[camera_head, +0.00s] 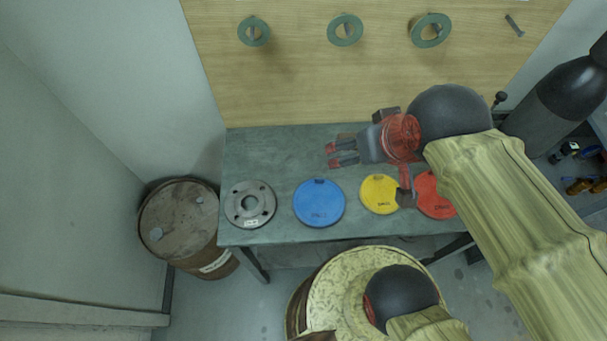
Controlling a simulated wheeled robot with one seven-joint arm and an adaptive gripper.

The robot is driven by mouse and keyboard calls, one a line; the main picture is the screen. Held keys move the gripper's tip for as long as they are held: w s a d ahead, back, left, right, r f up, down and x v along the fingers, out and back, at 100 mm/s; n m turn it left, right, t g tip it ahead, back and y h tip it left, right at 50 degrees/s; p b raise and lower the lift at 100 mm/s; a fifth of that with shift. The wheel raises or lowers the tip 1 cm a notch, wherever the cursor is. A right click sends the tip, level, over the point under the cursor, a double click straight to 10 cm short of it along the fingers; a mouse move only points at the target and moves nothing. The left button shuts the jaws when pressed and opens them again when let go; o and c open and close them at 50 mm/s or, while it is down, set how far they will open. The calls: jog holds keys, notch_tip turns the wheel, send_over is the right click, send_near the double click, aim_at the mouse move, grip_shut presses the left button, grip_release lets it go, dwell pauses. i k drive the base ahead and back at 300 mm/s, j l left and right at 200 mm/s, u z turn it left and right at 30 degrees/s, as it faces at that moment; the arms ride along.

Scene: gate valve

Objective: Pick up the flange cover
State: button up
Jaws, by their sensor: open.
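Three round covers lie flat in a row on the dark workbench (270,150): a blue one (319,203), a yellow one (380,194) and a red one (432,196). The red cover is partly hidden behind my arm. The picture does not settle which disc is the flange cover. My gripper (332,155) is open and empty, pointing left above the bench, behind the blue and yellow covers. It appears apart from all of them.
Green rings (345,30) hang on a wooden board behind the bench. A rusty barrel (180,220) stands left of the bench. A dark cylinder (560,95) stands at the right. The bench's back left is clear.

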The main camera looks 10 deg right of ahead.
aim_at(317, 203)
jog(key=u, duration=0.35)
jog(key=j+z, duration=0.1)
jog(key=z, duration=0.35)
jog(key=j+z, duration=0.1)
jog(key=z, duration=0.3)
jog(key=j+z, duration=0.15)
jog(key=z, duration=0.75)
jog(key=k+j, duration=0.4)
jog(key=j, duration=0.25)
jog(key=z, duration=0.05)
